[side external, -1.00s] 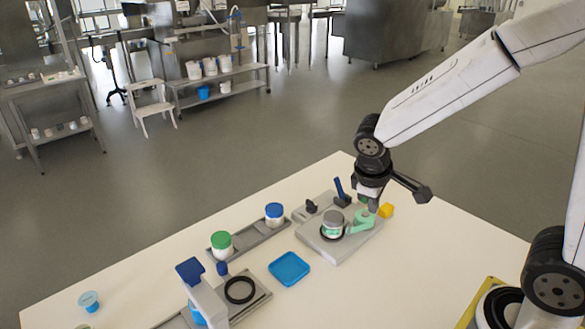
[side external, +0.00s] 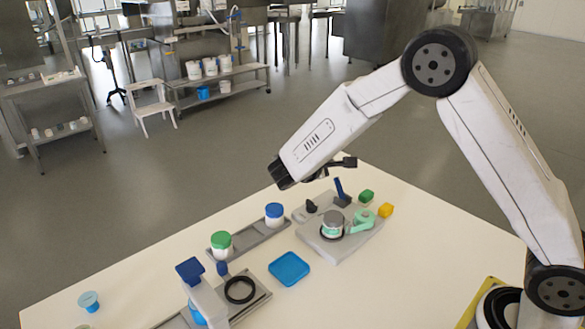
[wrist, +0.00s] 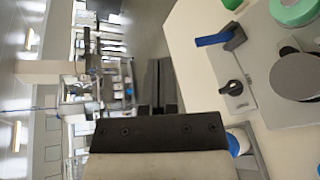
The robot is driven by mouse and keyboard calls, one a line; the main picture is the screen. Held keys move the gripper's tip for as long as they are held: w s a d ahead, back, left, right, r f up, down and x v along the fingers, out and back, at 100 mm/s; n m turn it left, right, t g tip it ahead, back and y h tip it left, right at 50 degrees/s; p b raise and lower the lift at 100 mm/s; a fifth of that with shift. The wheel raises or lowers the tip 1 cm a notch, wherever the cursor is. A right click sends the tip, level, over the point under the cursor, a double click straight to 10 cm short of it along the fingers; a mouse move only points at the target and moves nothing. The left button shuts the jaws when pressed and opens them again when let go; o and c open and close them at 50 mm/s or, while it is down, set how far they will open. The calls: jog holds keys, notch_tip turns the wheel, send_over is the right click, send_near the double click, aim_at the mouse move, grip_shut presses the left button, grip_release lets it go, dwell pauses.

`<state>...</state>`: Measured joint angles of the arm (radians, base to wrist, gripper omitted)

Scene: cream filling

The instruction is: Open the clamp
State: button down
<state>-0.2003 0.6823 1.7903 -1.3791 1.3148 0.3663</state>
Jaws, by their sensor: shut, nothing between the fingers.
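The clamping fixture is a grey plate (side external: 331,249) on the white table, also in the wrist view (wrist: 258,45). A jar with a grey lid (side external: 333,216) stands on it, beside a mint-green part (side external: 362,221). A blue-handled lever (side external: 340,188) and a black knob (side external: 311,206) are at its far edge. They also show in the wrist view as the blue handle (wrist: 213,39) and the knob (wrist: 233,88). I cannot tell the clamp's exact state. My gripper (wrist: 158,85) is shut and empty, above and apart from the fixture.
A rack holds a green-lidded jar (side external: 222,243) and a blue-lidded jar (side external: 274,214). A blue tray (side external: 289,268) lies in front. A blue-topped station (side external: 207,296) stands at front left. The right side of the table is clear.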

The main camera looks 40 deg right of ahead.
jog(key=w+a+n+t+h, duration=0.1)
jog(key=w+t, duration=0.1)
jog(key=w, duration=0.1)
send_near(340, 189)
jog(key=w, duration=0.1)
jog(key=w+a, duration=0.1)
jog(key=w+r, duration=0.1)
jog(key=shift+w+a, duration=0.1)
jog(key=shift+a, duration=0.2)
jog(key=shift+d, duration=0.15)
jog(key=shift+x, duration=4.85)
jog(key=shift+s+d+r, duration=0.1)
jog(key=shift+s+r, duration=0.8)
jog(key=shift+s, duration=0.6)
